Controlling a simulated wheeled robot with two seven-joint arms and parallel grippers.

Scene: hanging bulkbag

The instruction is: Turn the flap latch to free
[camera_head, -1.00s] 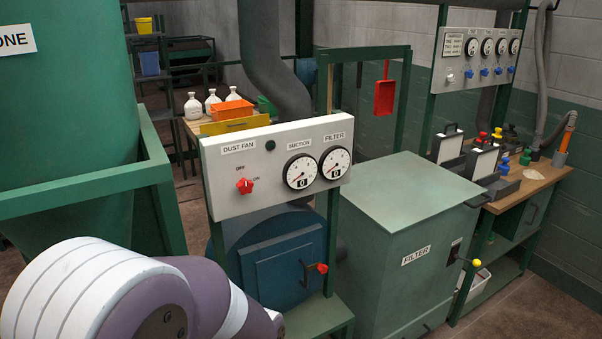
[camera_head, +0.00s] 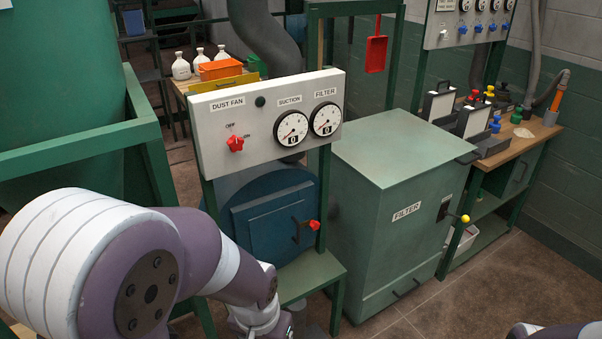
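No part is labelled as the flap latch, so I cannot tell which one it is. A dark handle with a red knob (camera_head: 313,226) is on the blue round-backed door (camera_head: 265,226) below the dust fan panel. A dark lever with a yellow knob (camera_head: 464,218) sticks out from the green filter cabinet (camera_head: 375,245). My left arm comes in from the lower left, with its wrist below the blue door at the bottom edge. Its gripper is out of view. Only a bit of my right arm shows at the lower right corner; its gripper is out of view.
The white dust fan panel (camera_head: 267,120) carries a red switch (camera_head: 235,143) and two dials. A bench (camera_head: 527,142) with clamps and coloured knobs stands at the right. A green frame (camera_head: 80,150) is at the left. Floor is clear in front of the cabinet.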

